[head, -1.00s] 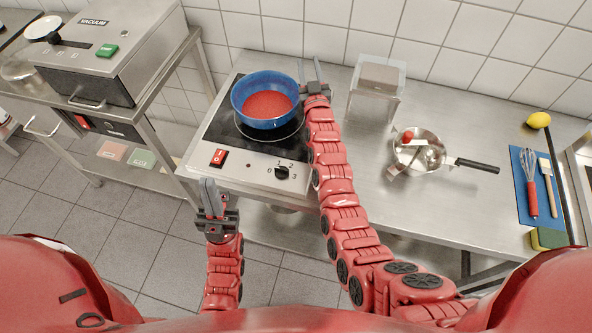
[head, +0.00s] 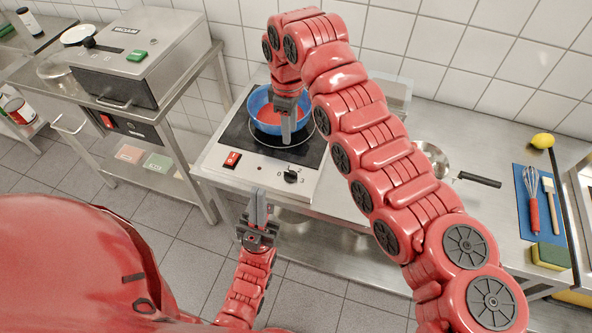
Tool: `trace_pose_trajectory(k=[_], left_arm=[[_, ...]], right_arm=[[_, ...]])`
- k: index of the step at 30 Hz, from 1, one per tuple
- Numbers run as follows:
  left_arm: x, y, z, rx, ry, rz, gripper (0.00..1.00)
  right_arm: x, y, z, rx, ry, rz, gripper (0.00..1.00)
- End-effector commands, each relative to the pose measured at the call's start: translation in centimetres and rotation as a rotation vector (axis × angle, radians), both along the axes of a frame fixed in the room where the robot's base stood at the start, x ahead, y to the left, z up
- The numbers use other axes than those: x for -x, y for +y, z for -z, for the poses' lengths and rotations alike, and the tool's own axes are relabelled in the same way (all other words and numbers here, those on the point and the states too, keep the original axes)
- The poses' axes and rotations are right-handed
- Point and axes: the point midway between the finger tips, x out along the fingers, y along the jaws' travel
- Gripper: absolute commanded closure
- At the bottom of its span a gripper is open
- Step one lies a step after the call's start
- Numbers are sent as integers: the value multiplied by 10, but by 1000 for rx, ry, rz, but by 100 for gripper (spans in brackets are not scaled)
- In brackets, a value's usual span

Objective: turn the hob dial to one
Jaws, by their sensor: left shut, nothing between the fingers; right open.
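The hob (head: 215,160) stands on the steel counter, with a black dial (head: 291,175) on its front panel. The dial's pointer and its numbers are too small to read here. A blue pot (head: 258,104) with red contents sits on the hob, partly hidden by my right gripper. My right gripper (head: 289,138) points down at the pot's front right side, above the dial; it is open, its fingers seen nearly edge-on. I cannot tell whether it touches the pot. My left gripper (head: 258,195) is shut and empty, pointing up in front of the hob, below and left of the dial.
A red switch (head: 232,159) is on the panel's left. A vacuum machine (head: 150,50) stands on a cart at left. A pan (head: 433,158) is partly hidden behind my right arm. A blue mat (head: 524,207) with a whisk (head: 530,190) and a lemon (head: 542,141) lie at right.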

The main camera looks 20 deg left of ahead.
Motion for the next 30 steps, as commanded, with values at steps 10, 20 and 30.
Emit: trace_pose_trajectory(k=[10, 20, 30], left_arm=[[0, 0, -9, 0, 0, 0, 100], [0, 0, -36, 0, 0, 0, 100], [0, 0, -40, 0, 0, 0, 100]], right_arm=[[1, 2, 49, -6, 4, 2, 59], [2, -1, 123, 4, 6, 1, 59], [-1, 1, 166, -3, -2, 1, 59]])
